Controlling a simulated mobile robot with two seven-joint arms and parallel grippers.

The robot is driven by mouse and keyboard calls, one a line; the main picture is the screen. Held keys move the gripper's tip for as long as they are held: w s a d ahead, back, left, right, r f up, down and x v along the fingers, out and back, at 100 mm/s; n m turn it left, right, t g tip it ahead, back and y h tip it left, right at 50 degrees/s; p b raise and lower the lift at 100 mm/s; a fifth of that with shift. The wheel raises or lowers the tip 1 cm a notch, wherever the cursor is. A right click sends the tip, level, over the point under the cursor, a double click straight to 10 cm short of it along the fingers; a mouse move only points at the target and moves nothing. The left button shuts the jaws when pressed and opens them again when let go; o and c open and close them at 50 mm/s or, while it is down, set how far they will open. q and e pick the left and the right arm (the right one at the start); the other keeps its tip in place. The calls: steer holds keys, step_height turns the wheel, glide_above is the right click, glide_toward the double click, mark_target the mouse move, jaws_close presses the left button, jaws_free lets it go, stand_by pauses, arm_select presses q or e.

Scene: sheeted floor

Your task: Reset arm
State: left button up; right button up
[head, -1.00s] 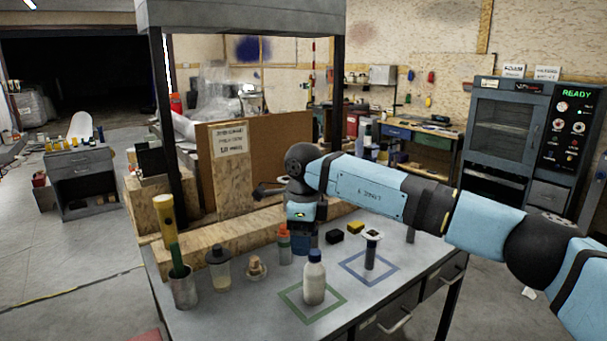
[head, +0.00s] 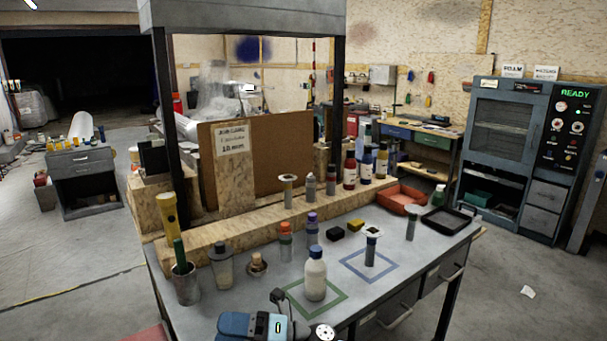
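Part of an arm of mine, light blue and dark with a small lit panel (head: 278,325), shows at the bottom edge in front of the bench. It looks like the wrist end of my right arm. Its fingertips are not visible, so I cannot tell whether that gripper is open or shut, or holds anything. It is nearer to me than the white bottle with a blue cap (head: 316,275), which stands upright in the green square (head: 338,294). My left gripper does not show.
A dark spool-like piece (head: 371,250) stands in the blue square (head: 371,279). A wooden ledge (head: 240,229) runs along the back.

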steer(key=s+d+f+m+t+h, duration=0.1)
steer(key=d+f+m+t+h, duration=0.3)
steer(key=d+f+m+t, duration=0.65)
steer(key=d+f+m+t+h, duration=0.2)
steer(key=d+m+t+h, duration=0.45)
steer(key=m, duration=0.85)
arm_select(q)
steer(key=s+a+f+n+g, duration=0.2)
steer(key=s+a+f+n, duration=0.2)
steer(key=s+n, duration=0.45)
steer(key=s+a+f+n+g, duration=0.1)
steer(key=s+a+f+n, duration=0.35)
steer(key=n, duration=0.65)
arm_select(e)
steer(key=s+d+f+m+g+h, duration=0.5)
steer(key=s+d+f+m+h, duration=0.2)
steer(key=s+d+f+m, duration=0.75)
arm_select(q)
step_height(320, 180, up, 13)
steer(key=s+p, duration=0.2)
steer(key=p, duration=1.1)
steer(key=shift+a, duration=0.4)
arm_select(e)
steer(key=s+r+n, duration=0.2)
steer(key=s+r, duration=0.2)
steer(key=r, duration=0.5)
steer(key=shift+s+d+r+n, duration=0.2)
steer(key=shift+d+n, duration=0.2)
steer(key=shift+d, duration=0.05)
